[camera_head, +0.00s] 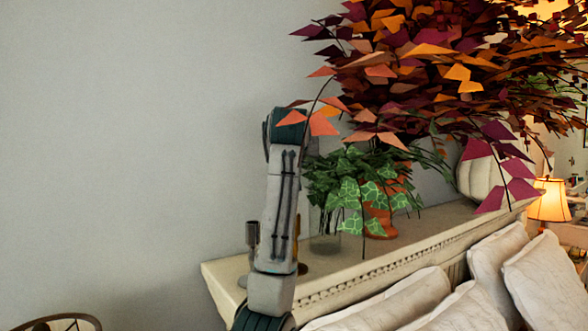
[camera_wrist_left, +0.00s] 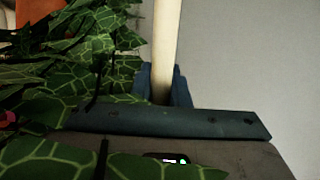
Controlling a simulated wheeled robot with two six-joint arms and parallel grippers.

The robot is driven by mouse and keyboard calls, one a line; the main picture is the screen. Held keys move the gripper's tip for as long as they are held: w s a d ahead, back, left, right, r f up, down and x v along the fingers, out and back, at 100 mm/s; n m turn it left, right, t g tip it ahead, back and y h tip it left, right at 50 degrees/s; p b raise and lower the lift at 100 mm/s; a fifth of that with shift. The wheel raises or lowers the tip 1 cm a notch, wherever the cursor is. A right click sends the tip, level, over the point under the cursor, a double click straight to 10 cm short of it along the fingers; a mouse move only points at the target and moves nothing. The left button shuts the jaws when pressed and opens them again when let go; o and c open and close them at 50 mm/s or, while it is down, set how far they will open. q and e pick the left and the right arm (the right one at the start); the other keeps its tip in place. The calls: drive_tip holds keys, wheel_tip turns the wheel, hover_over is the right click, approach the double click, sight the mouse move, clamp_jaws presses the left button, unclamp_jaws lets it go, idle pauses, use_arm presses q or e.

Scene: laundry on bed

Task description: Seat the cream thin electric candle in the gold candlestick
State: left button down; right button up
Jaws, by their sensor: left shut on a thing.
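In the left wrist view, my left gripper (camera_wrist_left: 165,88) is shut on a cream thin candle (camera_wrist_left: 164,45), which runs up out of the top of the picture. The candle's lower end is hidden between the fingers. In the head view, my left arm rises in front of the headboard shelf, and neither the gripper's fingers nor the candle can be made out. A gold base (camera_head: 302,268), seemingly the gold candlestick's, shows just right of my arm; the rest is mostly hidden behind the arm. A dark grey holder (camera_head: 252,234) stands left of the arm.
Green patterned leaves (camera_wrist_left: 90,60) crowd the gripper on its left and below. The plant (camera_head: 350,185) and large autumn foliage (camera_head: 430,60) stand over the cream shelf (camera_head: 230,268). A lit lamp (camera_head: 549,200) is at the right. Bare wall is left.

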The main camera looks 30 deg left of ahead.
use_arm(q)
wheel_tip(320, 180, down, 4)
drive_tip(key=shift+r+p, duration=0.2)
drive_tip(key=shift+p, duration=0.55)
drive_tip(key=c, duration=1.4)
unclamp_jaws()
drive_tip(key=shift+r, duration=0.1)
